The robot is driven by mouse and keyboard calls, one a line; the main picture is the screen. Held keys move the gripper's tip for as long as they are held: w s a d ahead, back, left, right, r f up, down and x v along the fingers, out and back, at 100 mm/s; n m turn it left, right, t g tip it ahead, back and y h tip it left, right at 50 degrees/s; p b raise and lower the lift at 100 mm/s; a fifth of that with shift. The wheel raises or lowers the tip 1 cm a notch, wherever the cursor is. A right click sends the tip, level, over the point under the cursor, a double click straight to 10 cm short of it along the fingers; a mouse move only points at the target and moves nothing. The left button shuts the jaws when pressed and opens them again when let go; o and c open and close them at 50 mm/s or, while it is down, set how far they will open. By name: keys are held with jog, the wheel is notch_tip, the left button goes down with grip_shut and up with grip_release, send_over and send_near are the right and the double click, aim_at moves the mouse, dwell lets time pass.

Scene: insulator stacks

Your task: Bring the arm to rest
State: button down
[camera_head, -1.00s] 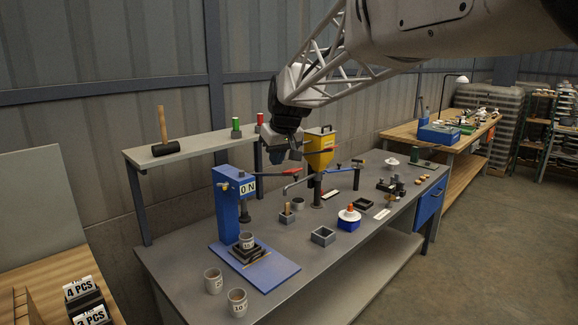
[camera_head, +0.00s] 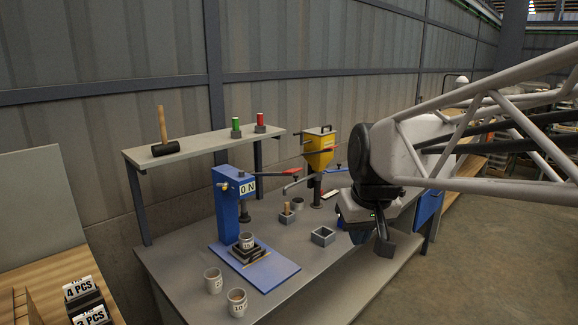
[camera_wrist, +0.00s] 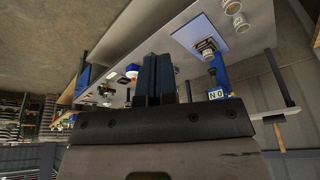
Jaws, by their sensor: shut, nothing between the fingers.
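My arm reaches in from the right in the head view, its pale lattice link crossing the right side. Its dark wrist and gripper hang over the front right part of the workbench (camera_head: 195,240). My gripper (camera_wrist: 157,62) shows in the wrist view with its two blue fingers together and nothing between them. In the head view the fingers are mostly hidden by the wrist. The arm hides the right end of the bench and the things there.
A blue press (camera_head: 228,200), a yellow dispenser (camera_head: 318,158) and a grey tray (camera_head: 323,236) stand on the bench. Cups (camera_head: 213,281) stand at the front left. A raised shelf (camera_head: 205,148) holds a mallet (camera_head: 164,135). Open floor (camera_head: 480,285) lies right of the bench.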

jog(key=s+d+f+m, duration=0.1)
jog(key=s+f, duration=0.3)
jog(key=s, duration=0.4)
jog(key=s+d+f+m+h, duration=0.1)
jog(key=s+d+f, duration=0.3)
jog(key=s, duration=0.4)
jog(key=shift+s+d+f+g, duration=0.2)
jog(key=shift+s+f+g, duration=0.1)
jog(key=shift+s+f, duration=0.1)
jog(key=shift+w, duration=0.1)
